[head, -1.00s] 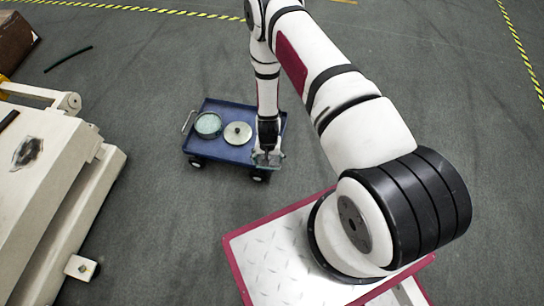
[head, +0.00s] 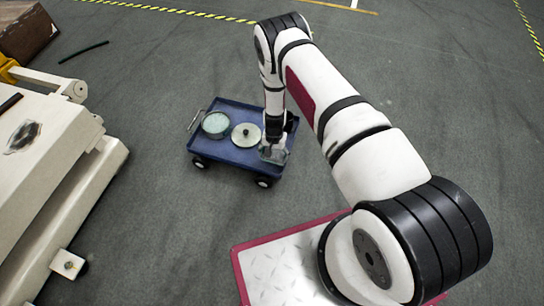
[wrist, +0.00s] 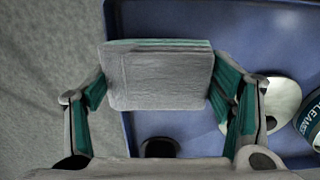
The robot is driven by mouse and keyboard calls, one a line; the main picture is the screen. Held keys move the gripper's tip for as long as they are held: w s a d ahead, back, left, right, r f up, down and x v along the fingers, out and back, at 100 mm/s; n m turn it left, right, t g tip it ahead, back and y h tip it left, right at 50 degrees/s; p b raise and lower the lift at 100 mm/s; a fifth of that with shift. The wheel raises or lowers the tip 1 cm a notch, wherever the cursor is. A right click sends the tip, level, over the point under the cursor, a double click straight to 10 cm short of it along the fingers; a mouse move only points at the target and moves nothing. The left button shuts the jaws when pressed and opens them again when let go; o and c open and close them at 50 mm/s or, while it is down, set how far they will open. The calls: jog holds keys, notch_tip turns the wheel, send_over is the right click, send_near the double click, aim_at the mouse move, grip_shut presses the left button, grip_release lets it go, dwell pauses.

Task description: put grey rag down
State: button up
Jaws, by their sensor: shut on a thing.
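My gripper (head: 273,152) is over the right front part of the blue cart (head: 222,153). In the wrist view, my gripper (wrist: 158,85) is shut on a folded grey rag (wrist: 158,80), with a finger at each side. The rag is a flat, squared pad with a pale green layered edge. It also shows small and pale under the gripper in the head view (head: 275,155). The cart's blue tray (wrist: 270,35) lies below it. I cannot tell whether the rag touches the tray.
On the cart are a round open tin (head: 216,124) and a pale round lid with a knob (head: 246,135). A container marked "CLEANER" (wrist: 310,125) shows in the wrist view. A beige machine (head: 50,170) stands at the left.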

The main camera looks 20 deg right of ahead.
jog(key=w, duration=0.2)
jog(key=shift+w+f+b, duration=0.2)
jog(key=shift+w+b, duration=0.2)
jog(key=shift+f+b, duration=1.15)
jog(key=shift+f, duration=0.6)
jog(key=shift+r, duration=0.1)
jog(key=o, duration=1)
notch_tip(320, 180, up, 12)
jog(key=p, duration=0.5)
